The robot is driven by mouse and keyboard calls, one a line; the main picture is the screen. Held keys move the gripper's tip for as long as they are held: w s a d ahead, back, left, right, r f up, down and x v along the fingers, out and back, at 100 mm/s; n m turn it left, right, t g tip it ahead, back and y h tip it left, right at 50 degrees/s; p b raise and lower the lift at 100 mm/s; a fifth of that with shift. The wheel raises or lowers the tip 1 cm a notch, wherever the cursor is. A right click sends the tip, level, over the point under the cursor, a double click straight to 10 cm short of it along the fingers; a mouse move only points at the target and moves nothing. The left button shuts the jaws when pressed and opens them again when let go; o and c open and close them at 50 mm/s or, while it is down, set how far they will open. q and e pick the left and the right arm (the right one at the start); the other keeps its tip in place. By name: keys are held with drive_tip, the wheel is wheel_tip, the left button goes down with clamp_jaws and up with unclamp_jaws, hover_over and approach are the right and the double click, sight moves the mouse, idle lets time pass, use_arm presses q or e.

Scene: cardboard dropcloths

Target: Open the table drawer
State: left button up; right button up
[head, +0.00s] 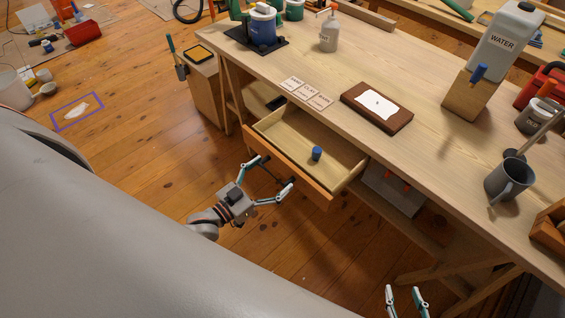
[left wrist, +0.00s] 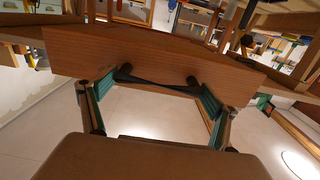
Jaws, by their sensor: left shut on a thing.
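The table drawer (head: 341,175) is pulled well out from under the wooden table top, and its pale inside shows. A small blue object (head: 316,153) stands in it. The drawer front (left wrist: 130,55) fills the upper part of the left wrist view, with a dark bar handle (left wrist: 158,84) across it. My left gripper (head: 272,174) is at the front, its fingers at the two ends of the handle and shut on it. My right gripper (head: 404,291) is at the bottom edge of the head view, fingers apart and empty, away from the drawer.
On the table (head: 420,150) are a brown board with white paper (head: 377,106), label cards (head: 306,92), a grey mug (head: 509,180) and a water jug (head: 506,42). A low shelf lies under the table. The wooden floor (head: 140,150) left of the drawer is mostly clear.

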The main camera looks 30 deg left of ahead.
use_arm(q)
drive_tip(key=shift+v, duration=0.85)
drive_tip(key=o, duration=1.4)
drive_tip(key=shift+o, duration=0.2)
drive_tip(key=v, duration=1.2)
drive_tip(key=s+d+f+g+y, duration=0.2)
drive_tip(key=d+f+g, duration=0.3)
drive_tip(key=d, duration=0.5)
drive_tip(key=shift+d+f+g+y, duration=0.2)
drive_tip(key=shift+f+g+y, duration=0.05)
drive_tip(key=shift+g+y, duration=0.5)
